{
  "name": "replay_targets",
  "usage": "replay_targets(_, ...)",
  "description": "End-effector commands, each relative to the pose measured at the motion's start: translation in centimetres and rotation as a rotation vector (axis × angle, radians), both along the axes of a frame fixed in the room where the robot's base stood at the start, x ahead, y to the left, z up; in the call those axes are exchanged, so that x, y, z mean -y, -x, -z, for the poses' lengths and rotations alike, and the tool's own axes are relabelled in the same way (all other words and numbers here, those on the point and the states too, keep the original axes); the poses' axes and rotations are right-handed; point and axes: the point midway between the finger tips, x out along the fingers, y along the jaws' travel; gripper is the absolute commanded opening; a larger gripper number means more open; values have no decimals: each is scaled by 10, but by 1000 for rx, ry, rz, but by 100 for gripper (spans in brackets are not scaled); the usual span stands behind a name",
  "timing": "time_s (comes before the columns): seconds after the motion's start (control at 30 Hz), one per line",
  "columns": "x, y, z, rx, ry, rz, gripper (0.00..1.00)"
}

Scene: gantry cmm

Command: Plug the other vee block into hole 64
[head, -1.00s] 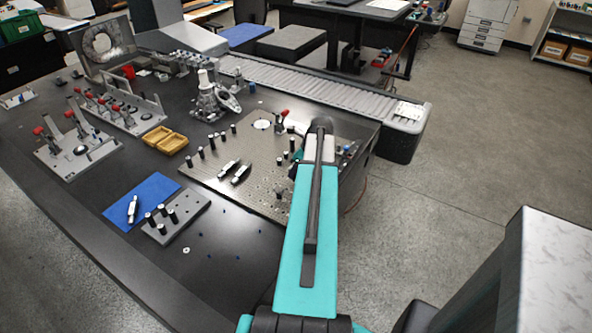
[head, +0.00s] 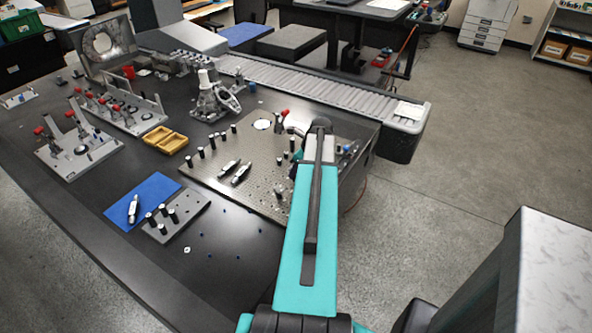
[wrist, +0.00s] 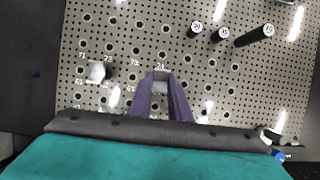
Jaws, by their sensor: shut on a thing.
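My gripper (wrist: 160,92) has two purple fingers, shut on a small grey block, the vee block (wrist: 161,76), at their tips. It is over the perforated fixture plate (wrist: 200,85), just below the label 74 in the wrist view. I cannot tell whether the block touches the plate. Hole 64 is not readable; the fingers and block cover that area. Another light grey vee block (wrist: 97,70) stands to the left, near the labels 71 and 61.
Black pins (wrist: 223,33) with numbered white tops stand at the upper right of the wrist view. In the head view, two dark-and-silver parts (head: 241,173) lie on the plate and a red-handled clamp (head: 283,115) stands at its back. A roller conveyor (head: 330,90) runs behind.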

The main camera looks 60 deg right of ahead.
Motion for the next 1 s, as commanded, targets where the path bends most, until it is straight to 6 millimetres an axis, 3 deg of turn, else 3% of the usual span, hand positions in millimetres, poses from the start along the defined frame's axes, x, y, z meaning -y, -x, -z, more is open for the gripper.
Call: replay_targets(1.0, 0, 0, 13, 1, 1, 0, 0)
